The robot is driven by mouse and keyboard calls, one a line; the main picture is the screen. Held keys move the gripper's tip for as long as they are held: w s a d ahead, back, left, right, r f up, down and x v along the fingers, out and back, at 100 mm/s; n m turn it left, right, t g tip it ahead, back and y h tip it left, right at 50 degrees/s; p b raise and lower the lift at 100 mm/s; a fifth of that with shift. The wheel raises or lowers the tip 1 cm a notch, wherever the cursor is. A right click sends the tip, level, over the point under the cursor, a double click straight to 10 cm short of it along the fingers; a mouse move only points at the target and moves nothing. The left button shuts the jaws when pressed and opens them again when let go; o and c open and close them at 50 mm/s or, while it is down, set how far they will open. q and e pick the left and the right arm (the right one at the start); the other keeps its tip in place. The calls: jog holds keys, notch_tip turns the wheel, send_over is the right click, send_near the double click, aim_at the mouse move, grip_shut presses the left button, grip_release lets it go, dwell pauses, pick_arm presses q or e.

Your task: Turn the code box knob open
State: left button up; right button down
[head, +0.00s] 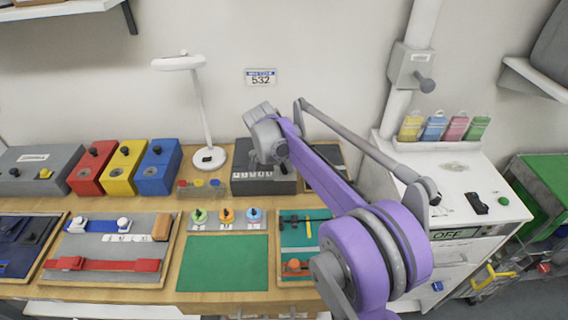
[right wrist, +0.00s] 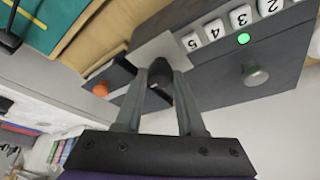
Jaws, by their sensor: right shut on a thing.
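The code box (head: 270,187) is a dark box at the back of the wooden table, with a row of white number tiles along it. In the right wrist view the code box (right wrist: 222,78) shows a lit green light (right wrist: 243,38) by the tiles and a pale grey round knob (right wrist: 256,76). My right gripper (head: 281,150) reaches over the box from the right. In the right wrist view its fingers (right wrist: 160,82) are closed on a small dark knob, mostly hidden between them, beside a light grey plate (right wrist: 165,48). My left gripper is not in view.
Red (head: 93,170), yellow (head: 124,170) and blue (head: 158,170) boxes stand left of a white lamp (head: 208,158). Trays with tools and a green mat (head: 222,262) fill the front. A white cabinet (head: 460,190) stands right, beyond my arm.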

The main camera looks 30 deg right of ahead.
dwell(0.3)
jog(key=c, duration=0.5)
grip_release()
jog(key=v, duration=1)
jog(key=shift+a+r+p, duration=0.15)
jog(key=shift+r+p, duration=0.15)
jog(key=shift+r, duration=0.1)
jog(key=shift+s+f, duration=0.1)
